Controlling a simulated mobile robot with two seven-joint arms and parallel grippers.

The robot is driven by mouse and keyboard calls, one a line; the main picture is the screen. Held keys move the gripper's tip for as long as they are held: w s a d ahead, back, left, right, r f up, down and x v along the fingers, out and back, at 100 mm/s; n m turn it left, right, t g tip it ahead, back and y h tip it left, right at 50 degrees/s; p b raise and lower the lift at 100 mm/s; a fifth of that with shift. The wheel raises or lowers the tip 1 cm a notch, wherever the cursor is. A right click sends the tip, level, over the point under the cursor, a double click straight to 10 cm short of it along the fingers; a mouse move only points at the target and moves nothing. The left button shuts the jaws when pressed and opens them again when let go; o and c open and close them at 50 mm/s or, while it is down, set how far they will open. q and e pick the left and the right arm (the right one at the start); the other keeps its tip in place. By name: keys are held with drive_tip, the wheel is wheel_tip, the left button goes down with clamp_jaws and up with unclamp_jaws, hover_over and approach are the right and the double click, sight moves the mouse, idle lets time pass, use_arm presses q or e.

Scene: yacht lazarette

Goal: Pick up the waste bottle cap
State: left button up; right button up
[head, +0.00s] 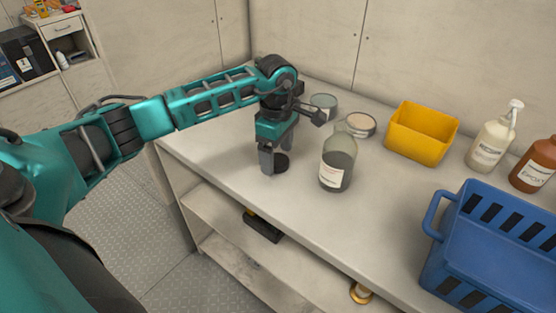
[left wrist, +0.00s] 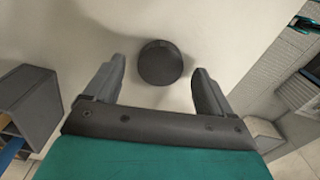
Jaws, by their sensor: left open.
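The waste bottle cap (head: 281,162) is a small dark round disc lying on the pale bench top, near its front edge. In the left wrist view the cap (left wrist: 160,63) lies beyond the fingertips, roughly centred between them. My left gripper (head: 279,158) points down at the cap and is open, with one finger on each side and clear gaps to both. The waste bottle (head: 338,163), clear glass with dark contents and a white label, stands upright without a cap just right of the gripper. My right gripper is not in view.
A white pump bottle (head: 491,141), a brown bottle (head: 535,165) and a blue crate (head: 493,246) stand at the right. The bench top (head: 220,145) is clear left of the gripper.

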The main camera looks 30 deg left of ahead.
sight(277, 159)
use_arm(q)
drive_tip(key=shift+f, duration=0.5)
drive_tip(key=c, duration=1.1)
wheel_tip(277, 159, up, 20)
drive_tip(key=shift+p, duration=0.3)
